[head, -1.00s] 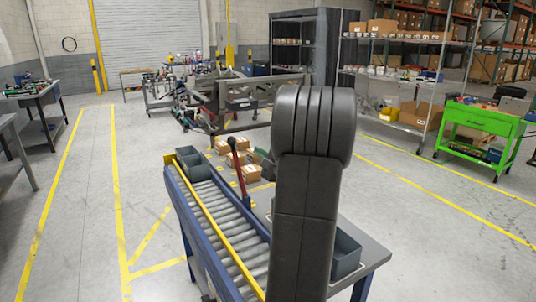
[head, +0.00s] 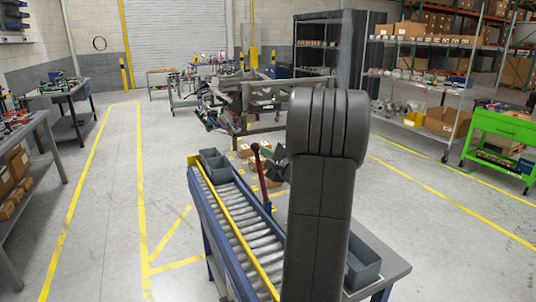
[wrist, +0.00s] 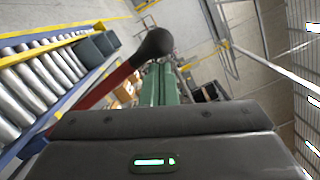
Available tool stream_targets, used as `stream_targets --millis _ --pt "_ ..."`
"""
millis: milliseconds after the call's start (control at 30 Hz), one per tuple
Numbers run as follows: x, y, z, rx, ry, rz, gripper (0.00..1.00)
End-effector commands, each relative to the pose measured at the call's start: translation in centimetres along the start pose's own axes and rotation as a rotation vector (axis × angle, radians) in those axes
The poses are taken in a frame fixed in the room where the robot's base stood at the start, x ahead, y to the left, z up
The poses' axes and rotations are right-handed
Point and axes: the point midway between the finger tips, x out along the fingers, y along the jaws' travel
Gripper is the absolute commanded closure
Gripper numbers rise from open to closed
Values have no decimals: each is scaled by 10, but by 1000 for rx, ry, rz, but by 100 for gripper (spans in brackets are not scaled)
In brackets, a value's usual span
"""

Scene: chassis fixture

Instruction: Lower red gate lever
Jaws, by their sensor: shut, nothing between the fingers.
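The red gate lever (head: 263,183) stands up beside the roller conveyor, leaning slightly, with a black knob at its top. In the wrist view the lever's red shaft (wrist: 98,90) runs in from the lower left, and its black knob (wrist: 153,45) is large and close, just beyond the fingertips. My gripper (wrist: 160,72) shows two green fingers side by side, shut and empty. Whether they touch the knob cannot be told. In the head view my gripper is mostly hidden behind my arm; a dark part of it shows just right of the lever.
The conveyor (head: 238,220) has a yellow rail and blue frame. Grey bins (head: 215,165) sit at its far end, and another grey bin (head: 363,262) stands on the table at right. Cardboard boxes lie on the floor behind. The floor to the left is clear.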

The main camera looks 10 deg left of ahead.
Motion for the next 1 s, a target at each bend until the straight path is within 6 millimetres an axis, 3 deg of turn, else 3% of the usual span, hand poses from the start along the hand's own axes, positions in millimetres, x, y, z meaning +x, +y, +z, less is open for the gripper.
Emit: stream_targets --millis 467,1000 --pt "4 29 32 -180 -5 22 100" --pt "11 84 83 -521 -4 68 100"
